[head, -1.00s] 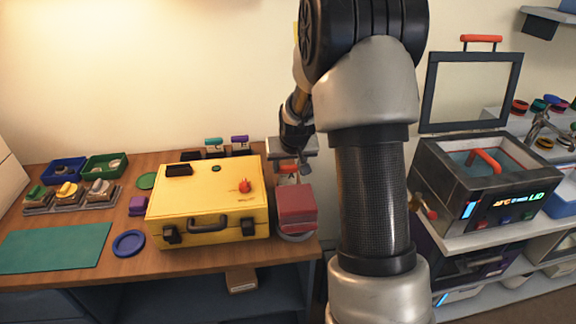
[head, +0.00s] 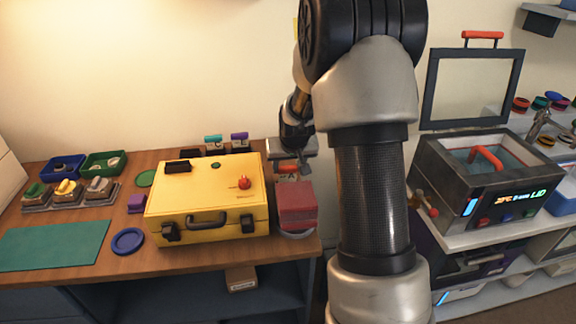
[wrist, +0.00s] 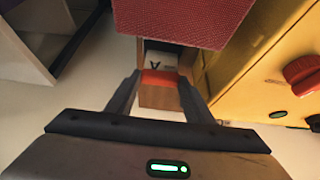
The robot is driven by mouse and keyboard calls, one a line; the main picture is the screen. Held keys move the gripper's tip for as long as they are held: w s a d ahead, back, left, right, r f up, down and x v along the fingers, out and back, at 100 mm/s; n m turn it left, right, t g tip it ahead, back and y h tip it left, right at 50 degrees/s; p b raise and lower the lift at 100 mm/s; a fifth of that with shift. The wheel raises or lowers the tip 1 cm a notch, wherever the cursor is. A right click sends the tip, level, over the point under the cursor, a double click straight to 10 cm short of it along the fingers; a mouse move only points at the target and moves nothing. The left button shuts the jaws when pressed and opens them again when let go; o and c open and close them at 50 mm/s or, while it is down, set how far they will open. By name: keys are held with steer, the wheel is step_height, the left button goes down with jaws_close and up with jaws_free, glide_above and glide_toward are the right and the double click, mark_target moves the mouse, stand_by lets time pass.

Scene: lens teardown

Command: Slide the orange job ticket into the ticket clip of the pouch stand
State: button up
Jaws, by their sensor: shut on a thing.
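My gripper (head: 289,168) is at the back right of the workbench, just behind a dark red, box-like pouch (head: 297,204). In the wrist view my gripper (wrist: 158,82) is shut on the orange job ticket (wrist: 158,77), which has a white panel with a black letter A. The ticket also shows as a small orange and white patch in the head view (head: 287,170). The pouch (wrist: 185,18) fills the top of the wrist view, close to the ticket. A grey round base (head: 297,235) shows under the pouch. I cannot make out the ticket clip.
A yellow case (head: 205,205) with a red knob stands close beside the pouch, on its left. Two small tagged holders (head: 228,143) stand behind the case. A green mat (head: 55,245) and a blue ring dish (head: 128,242) lie further left. An open-lidded machine (head: 480,190) is at right.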

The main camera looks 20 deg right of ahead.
steer(key=shift+f+b, duration=0.5)
steer(key=shift+f, duration=0.1)
steer(key=o, duration=1.4)
steer(key=shift+o, duration=0.2)
step_height(320, 180, up, 9)
steer(key=p, duration=0.5)
